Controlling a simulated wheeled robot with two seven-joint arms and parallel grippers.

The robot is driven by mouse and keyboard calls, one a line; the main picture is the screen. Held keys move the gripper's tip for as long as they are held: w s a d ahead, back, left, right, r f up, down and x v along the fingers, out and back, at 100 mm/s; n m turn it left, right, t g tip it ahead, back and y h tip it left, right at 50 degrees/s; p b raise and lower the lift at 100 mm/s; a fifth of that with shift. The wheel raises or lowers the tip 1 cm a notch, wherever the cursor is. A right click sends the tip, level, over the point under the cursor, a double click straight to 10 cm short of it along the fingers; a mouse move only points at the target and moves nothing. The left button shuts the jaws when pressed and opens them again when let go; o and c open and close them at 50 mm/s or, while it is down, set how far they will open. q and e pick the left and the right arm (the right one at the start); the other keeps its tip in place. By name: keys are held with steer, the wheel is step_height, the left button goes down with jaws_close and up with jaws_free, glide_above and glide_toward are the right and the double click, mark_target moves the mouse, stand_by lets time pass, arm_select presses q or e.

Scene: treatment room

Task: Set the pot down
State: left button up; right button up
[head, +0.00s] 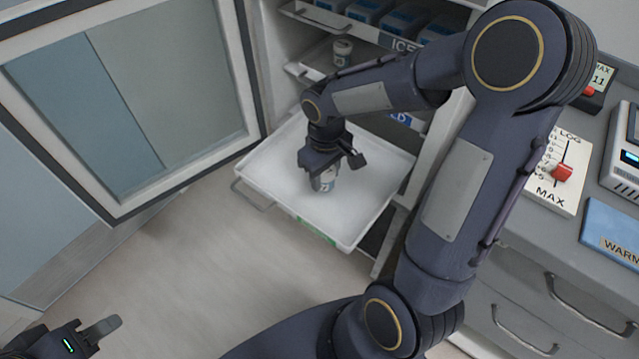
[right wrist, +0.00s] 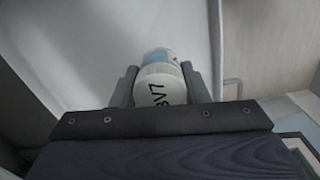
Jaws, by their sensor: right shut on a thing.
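The pot (head: 325,179) is a small white tub with a blue band and dark lettering. My right gripper (head: 329,172) is shut on it, above or on the floor of a pulled-out white drawer (head: 374,170); I cannot tell whether the pot touches the floor. In the right wrist view the pot (right wrist: 160,85) sits between both fingers, its marked end towards the camera.
A similar pot (head: 342,52) stands on a shelf above, behind the drawer. The open glass door (head: 150,95) is to the left. A grey counter (head: 560,235) with a log slider card (head: 556,172) and a blue "WARM" mat (head: 612,232) is to the right. The drawer around the pot is bare.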

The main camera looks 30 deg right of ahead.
steer(key=w+f, duration=0.2)
steer(key=shift+a+f, duration=0.15)
steer(key=shift+f, duration=0.2)
steer(key=shift+f+b, duration=0.45)
steer(key=shift+f, duration=0.9)
steer(key=shift+f, duration=0.1)
steer(key=shift+f, duration=0.15)
steer(key=o, duration=1)
